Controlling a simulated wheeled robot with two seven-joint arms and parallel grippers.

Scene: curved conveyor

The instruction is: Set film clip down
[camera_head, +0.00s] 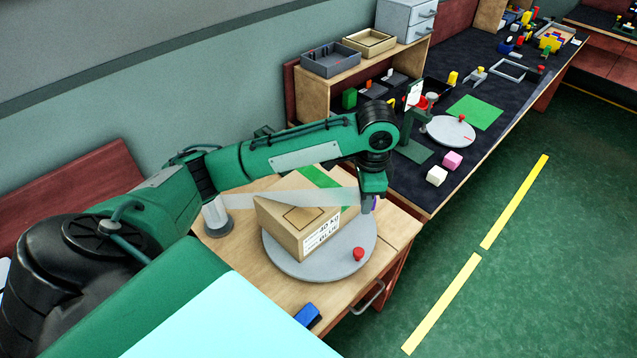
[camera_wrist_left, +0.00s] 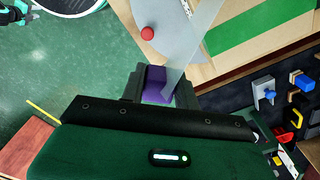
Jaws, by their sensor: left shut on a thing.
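My left gripper (camera_head: 368,205) is shut on a small purple film clip (camera_wrist_left: 157,84), right of the cardboard box (camera_head: 290,224). The clip is mostly hidden by the fingers in the head view. A translucent film strip (camera_head: 285,197) runs from the roll (camera_head: 216,216) at the left, past the box, to the clip. The film also shows in the wrist view (camera_wrist_left: 199,45). The box has a green band on top and a white label, and sits on a round grey turntable (camera_head: 290,266) with a red knob (camera_head: 358,254).
A blue object (camera_head: 307,316) lies at the wooden table's front edge. A dark workbench at the right carries a white block (camera_head: 437,176), a pink block (camera_head: 452,160), a green mat (camera_head: 475,112) and another round plate (camera_head: 451,131). The floor in front is open.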

